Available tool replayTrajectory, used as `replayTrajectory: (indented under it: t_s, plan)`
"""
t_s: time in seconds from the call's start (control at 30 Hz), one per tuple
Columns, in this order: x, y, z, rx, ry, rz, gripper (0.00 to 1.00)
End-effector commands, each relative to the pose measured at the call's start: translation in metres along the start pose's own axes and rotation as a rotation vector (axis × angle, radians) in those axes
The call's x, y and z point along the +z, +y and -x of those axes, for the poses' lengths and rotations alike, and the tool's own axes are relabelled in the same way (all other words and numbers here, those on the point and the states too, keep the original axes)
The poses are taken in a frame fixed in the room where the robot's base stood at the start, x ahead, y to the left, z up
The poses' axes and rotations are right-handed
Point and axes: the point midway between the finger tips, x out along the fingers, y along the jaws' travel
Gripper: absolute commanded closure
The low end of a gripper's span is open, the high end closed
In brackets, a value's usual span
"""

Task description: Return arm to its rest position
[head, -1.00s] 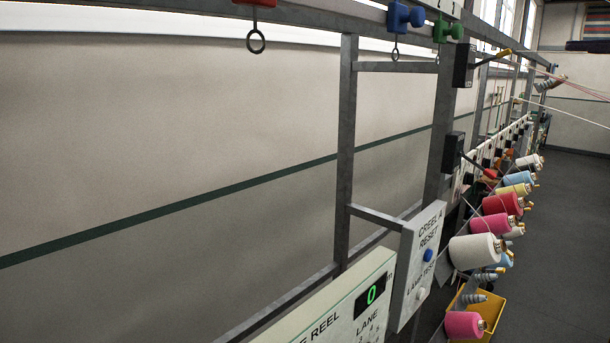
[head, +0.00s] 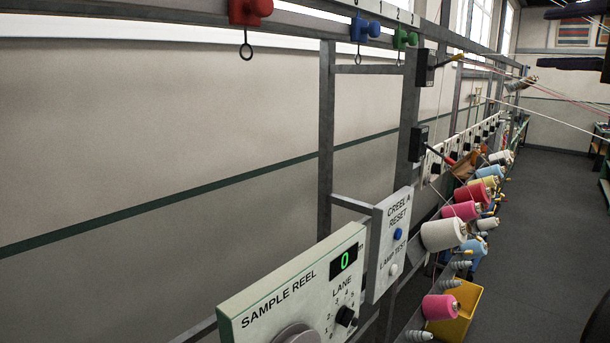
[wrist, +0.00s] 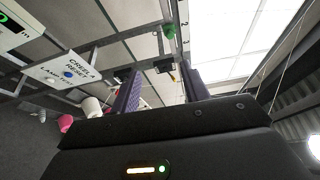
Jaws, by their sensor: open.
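My gripper (wrist: 158,68) shows in the wrist view, pointing up, its two dark ridged fingers apart with nothing between them.
The creel reset panel (head: 391,245) and sample reel panel (head: 292,290), reading 0, stand on the frame. Red (head: 250,10), blue (head: 364,29) and green (head: 404,39) units hang from the rail. Yarn cones (head: 443,235) and a yellow bin (head: 455,312) line the right. Floor (head: 540,230) beyond is open.

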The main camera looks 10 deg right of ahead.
Motion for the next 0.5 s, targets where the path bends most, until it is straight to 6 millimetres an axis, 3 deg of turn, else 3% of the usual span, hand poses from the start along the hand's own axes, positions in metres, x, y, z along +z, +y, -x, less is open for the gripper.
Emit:
replayTrajectory:
  t_s: [0.27, 0.37, 0.5]
  plan:
    - [-0.024, 0.048, -0.03, 0.067, 0.038, -0.061, 0.54]
    - [-0.032, 0.073, -0.045, 0.108, 0.053, -0.085, 0.54]
    - [-0.041, 0.121, -0.071, 0.194, 0.073, -0.112, 0.54]
